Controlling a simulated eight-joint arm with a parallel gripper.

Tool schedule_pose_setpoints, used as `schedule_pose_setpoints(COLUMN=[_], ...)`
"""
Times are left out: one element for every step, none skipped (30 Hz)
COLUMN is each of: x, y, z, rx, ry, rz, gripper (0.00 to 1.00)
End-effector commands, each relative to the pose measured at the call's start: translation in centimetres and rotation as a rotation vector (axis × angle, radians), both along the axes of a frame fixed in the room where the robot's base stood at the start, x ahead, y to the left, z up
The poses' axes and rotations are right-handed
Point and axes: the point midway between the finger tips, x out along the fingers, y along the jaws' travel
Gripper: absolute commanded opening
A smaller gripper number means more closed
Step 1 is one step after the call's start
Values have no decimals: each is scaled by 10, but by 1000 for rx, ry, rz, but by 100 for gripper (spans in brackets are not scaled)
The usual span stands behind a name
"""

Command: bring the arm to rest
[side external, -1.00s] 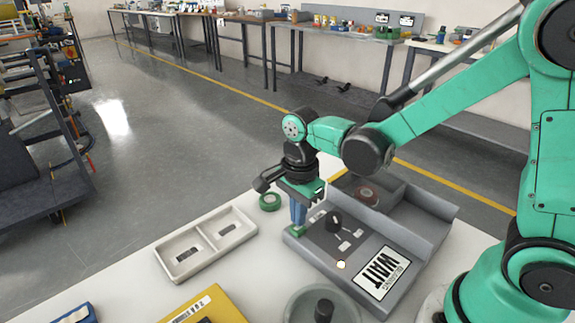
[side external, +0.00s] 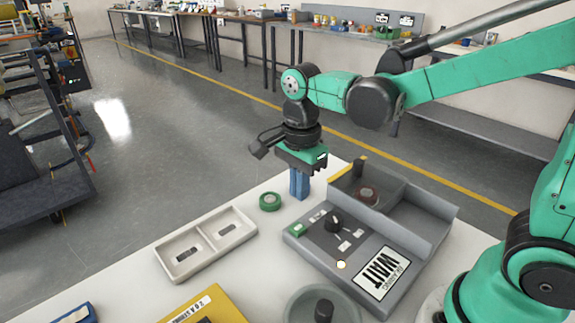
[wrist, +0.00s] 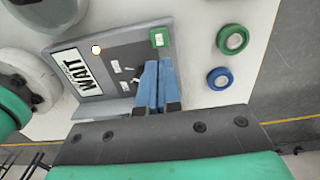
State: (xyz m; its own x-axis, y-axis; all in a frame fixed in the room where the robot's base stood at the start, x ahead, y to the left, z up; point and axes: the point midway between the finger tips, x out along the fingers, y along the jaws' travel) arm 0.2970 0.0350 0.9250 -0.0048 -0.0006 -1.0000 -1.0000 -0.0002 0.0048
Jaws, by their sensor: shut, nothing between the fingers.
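My gripper (side external: 299,184) has blue fingers, held together and empty. In the side external view it hangs above the white table, behind the left corner of the grey machine (side external: 377,292). In the wrist view the shut fingers (wrist: 157,86) lie over part of the machine's panel. The machine carries a green button (side external: 298,229), a black knob (side external: 333,221), a small lit lamp (side external: 341,265) and a WAIT sign (side external: 382,274). The green button also shows in the wrist view (wrist: 159,38), just beyond the fingertips. The fingers look apart from it.
A green tape roll (side external: 269,201) lies left of the machine; the wrist view also shows a blue roll (wrist: 219,78). A pale two-compartment tray (side external: 206,243), a yellow case (side external: 218,308) and a round grey dish (side external: 350,309) stand on the table. Air above the table is free.

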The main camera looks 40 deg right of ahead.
Motion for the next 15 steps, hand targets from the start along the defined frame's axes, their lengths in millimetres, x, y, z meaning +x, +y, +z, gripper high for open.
schedule_pose_setpoints(x=[0, 0, 0, 0, 0, 0, -1, -1, -3, -4, -6, -9, -12, -14, -18], y=[0, 0, 0, 0, 0, 0, -1, -1, -2, -4, -5, -8, -10, -12, -15], z=[0, 0, 0, 0, 0, 0, 1, 2, 4, 6, 8, 11, 14, 16, 19], rx=[0, 0, 0, 0, 0, 0, 1, 2, 2, 3, 2, -4, -12, -24, -47], ry=[0, 0, 0, 0, 0, -3, -8, -17, -34, -54, -77, -115, -148, -183, -230], rz=[0, 0, 0, 0, 1, 7, 18, 40, 84, 129, 187, 280, 360, 446, 568], gripper=[0, 0, 0, 0, 0, 0, 0, 0, 0, 0, 0, 0, 0, 0, 0])
